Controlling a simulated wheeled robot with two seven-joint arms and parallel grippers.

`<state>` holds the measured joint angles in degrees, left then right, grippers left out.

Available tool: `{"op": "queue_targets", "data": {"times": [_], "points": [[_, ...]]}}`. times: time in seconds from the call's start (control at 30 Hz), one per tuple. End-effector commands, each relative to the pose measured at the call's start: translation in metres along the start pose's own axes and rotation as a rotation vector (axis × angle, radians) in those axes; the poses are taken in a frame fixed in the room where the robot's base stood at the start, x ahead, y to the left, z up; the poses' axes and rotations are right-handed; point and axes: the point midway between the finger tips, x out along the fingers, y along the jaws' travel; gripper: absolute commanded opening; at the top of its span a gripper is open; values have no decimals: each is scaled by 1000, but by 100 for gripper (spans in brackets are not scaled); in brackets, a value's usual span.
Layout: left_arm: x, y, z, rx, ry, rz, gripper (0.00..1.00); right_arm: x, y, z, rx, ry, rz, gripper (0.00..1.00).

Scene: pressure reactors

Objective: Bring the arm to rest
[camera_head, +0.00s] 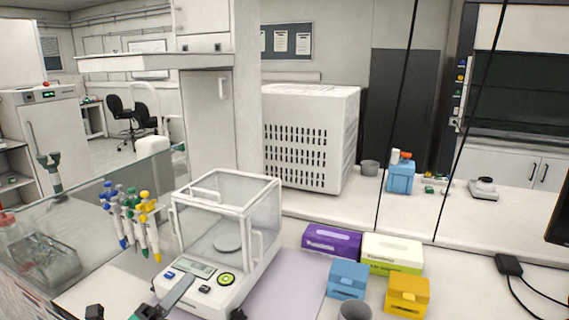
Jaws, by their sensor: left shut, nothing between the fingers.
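My left gripper (178,291) shows at the bottom edge, left of the middle. Its narrow grey fingers are together with nothing between them, and they point up and to the right. They overlap the front of a white analytical balance (207,285) in the picture; I cannot tell whether they touch it. The balance has a glass draft shield (225,210) and a round pan inside. The rest of my left arm is mostly cut off by the bottom edge. My right gripper is not in view.
Pipettes (132,222) with coloured tops stand left of the balance. To its right are a purple box (331,241), a green-white box (392,253), a blue box (347,279), a yellow box (407,295) and a grey cup (355,311). A black block (509,264) with cables lies farther right.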

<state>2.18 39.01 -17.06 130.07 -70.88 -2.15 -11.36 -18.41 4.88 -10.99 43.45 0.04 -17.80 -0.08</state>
Motion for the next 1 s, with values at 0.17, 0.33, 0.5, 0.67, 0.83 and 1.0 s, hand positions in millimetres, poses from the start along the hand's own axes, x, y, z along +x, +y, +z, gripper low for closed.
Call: {"op": "queue_targets", "data": {"times": [0.17, 0.33, 0.5, 0.67, 0.83, 1.0], "points": [[-38, 35, 22, -432, -371, 141, 0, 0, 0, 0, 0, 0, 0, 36], [-99, 88, 15, -810, -710, 358, 0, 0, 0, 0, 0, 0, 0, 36], [-178, 134, -33, -1148, -1021, 651, 0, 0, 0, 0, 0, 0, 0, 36], [-242, 147, -94, -1383, -1238, 934, 0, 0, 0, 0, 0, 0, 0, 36], [-289, 138, -149, -1541, -1377, 1185, 0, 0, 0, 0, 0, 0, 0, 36], [-323, 117, -195, -1655, -1469, 1413, 0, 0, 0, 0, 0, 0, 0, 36]]}}
